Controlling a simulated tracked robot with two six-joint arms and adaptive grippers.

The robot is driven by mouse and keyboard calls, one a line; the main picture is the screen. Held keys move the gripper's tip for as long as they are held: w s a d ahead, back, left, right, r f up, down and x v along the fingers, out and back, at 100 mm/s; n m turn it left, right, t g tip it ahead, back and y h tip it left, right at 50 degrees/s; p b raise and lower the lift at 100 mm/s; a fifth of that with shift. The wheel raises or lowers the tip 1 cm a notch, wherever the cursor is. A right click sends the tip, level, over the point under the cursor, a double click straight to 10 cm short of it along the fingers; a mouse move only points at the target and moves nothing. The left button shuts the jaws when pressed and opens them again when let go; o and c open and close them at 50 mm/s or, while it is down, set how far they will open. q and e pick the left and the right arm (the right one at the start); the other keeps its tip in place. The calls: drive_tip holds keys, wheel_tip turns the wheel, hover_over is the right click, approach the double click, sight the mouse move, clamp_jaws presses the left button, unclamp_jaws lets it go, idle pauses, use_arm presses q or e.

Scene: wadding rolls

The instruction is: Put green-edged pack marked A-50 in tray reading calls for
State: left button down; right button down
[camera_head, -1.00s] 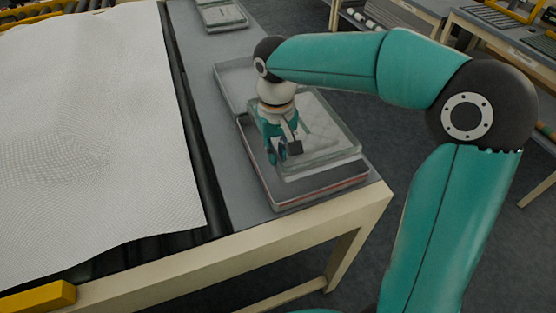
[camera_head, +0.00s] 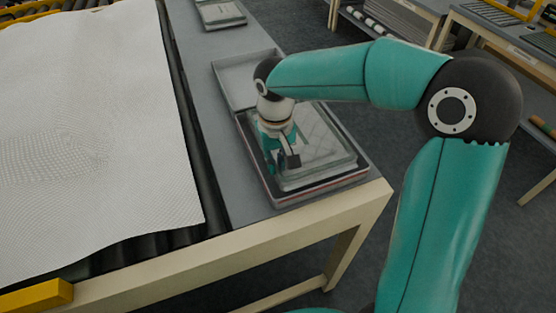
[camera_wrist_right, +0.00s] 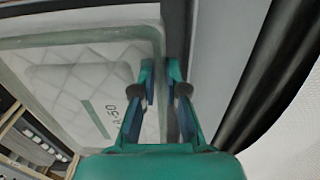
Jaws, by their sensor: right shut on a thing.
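The pack (camera_head: 322,142) is a clear, flat bag of white quilted wadding. In the right wrist view the same pack (camera_wrist_right: 75,85) shows a green stripe and the marking A-50. My right gripper (camera_head: 283,150) is shut on the pack's left edge; its fingers also show in the right wrist view (camera_wrist_right: 160,85). The pack is over or in a grey tray with a red-striped edge (camera_head: 325,185) at the table's near right corner. I cannot tell whether it touches the tray floor. My left gripper is not in view.
A grey tray (camera_head: 238,84) sits just behind, and another tray (camera_head: 222,14) holds a pack farther back. A wide white wadding sheet (camera_head: 90,130) lies on black rollers at left. A bare grey strip (camera_head: 205,90) runs between rollers and trays.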

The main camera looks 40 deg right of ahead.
drive_tip(key=c, duration=1.2)
unclamp_jaws()
drive_tip(key=shift+r+p, duration=0.5)
drive_tip(key=shift+r, duration=0.05)
wheel_tip(320, 180, up, 12)
